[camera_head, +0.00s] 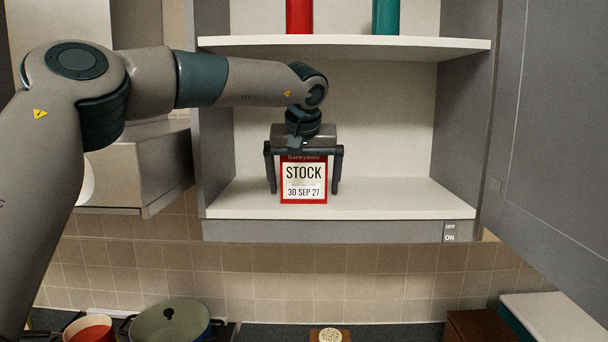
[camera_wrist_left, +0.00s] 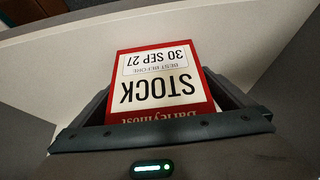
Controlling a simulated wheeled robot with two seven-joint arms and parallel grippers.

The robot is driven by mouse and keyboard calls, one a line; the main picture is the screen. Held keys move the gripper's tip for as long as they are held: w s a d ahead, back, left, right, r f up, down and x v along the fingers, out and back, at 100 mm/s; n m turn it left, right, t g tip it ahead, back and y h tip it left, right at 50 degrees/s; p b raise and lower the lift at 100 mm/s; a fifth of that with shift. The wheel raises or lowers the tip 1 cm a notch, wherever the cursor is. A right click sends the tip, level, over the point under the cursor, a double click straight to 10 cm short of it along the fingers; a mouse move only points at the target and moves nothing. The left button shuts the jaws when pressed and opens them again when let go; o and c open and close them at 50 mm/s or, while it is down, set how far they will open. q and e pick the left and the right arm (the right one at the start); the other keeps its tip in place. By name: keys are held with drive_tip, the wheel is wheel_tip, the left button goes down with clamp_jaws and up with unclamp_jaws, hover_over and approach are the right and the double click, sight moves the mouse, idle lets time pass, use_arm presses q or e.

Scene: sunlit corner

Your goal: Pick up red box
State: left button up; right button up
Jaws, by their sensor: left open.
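The red box (camera_head: 304,179) has a cream label reading "STOCK" and "30 SEP 27". It stands upright on the lower shelf of an open wall cabinet. My left gripper (camera_head: 304,188) is open, with one finger on each side of the box. In the head view a narrow gap shows beside each finger. In the left wrist view the box (camera_wrist_left: 165,80) sits upside down in the picture between the fingers, and the gripper body hides its near end. My right gripper is in neither view.
The lower shelf (camera_head: 400,195) is otherwise bare. An upper shelf (camera_head: 345,45) above my gripper holds a red item (camera_head: 299,15) and a teal item (camera_head: 386,15). A grey cabinet door (camera_head: 560,120) stands at right. Below are a lidded pot (camera_head: 170,322) and a red pan (camera_head: 90,329).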

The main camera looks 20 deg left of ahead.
sight(303, 162)
use_arm(q)
drive_tip(key=c, duration=1.3)
drive_tip(key=shift+c, duration=0.2)
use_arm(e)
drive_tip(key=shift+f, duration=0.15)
